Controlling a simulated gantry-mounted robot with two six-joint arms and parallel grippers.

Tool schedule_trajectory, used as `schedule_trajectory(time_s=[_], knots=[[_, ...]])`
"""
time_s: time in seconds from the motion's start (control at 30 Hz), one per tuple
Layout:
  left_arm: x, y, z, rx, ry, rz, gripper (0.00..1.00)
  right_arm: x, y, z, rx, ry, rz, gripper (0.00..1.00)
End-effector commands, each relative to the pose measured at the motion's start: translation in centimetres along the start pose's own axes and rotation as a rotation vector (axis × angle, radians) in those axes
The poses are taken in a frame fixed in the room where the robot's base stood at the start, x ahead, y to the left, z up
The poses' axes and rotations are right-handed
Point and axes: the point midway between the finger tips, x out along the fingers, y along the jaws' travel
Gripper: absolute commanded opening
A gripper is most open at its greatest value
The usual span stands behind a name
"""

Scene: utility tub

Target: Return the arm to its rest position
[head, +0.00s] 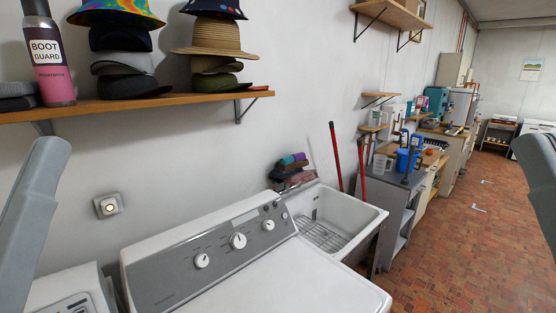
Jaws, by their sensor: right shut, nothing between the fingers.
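In the head view, a grey part of my right arm, at the side of my right gripper (538,180), stands at the right edge, cut off by the frame. The right gripper is shut and holds nothing; its fingertips are hard to make out. A grey link of my left arm rises at the left edge. My left gripper does not show. Both arm parts appear apart from the washer (312,278) and the utility tub (357,217).
A wooden shelf (190,101) with hats and a boot-guard can (50,58) runs along the upper left wall. Folded cloths (292,168) sit behind the tub. Red-handled tools (335,158) lean by the tub. A grey cabinet (393,190) stands beyond. The brick floor (450,250) is mostly clear.

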Motion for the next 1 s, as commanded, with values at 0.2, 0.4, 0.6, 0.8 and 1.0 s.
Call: schedule_trajectory(time_s=[0.2,0.4,0.6,0.8,1.0], knots=[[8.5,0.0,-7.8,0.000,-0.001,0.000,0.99,8.6,0.1,-7.8,0.001,-0.001,0.002,0.00],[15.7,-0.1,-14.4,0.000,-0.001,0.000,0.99,15.7,0.2,-14.3,0.001,-0.001,0.003,0.00],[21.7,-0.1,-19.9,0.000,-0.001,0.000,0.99,21.7,0.3,-19.8,0.001,-0.002,0.003,0.00],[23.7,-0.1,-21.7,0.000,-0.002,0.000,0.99,23.7,0.3,-21.6,0.001,-0.002,0.003,0.00],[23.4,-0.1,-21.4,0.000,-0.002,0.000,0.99,23.4,0.3,-21.4,0.001,-0.002,0.003,0.00]])
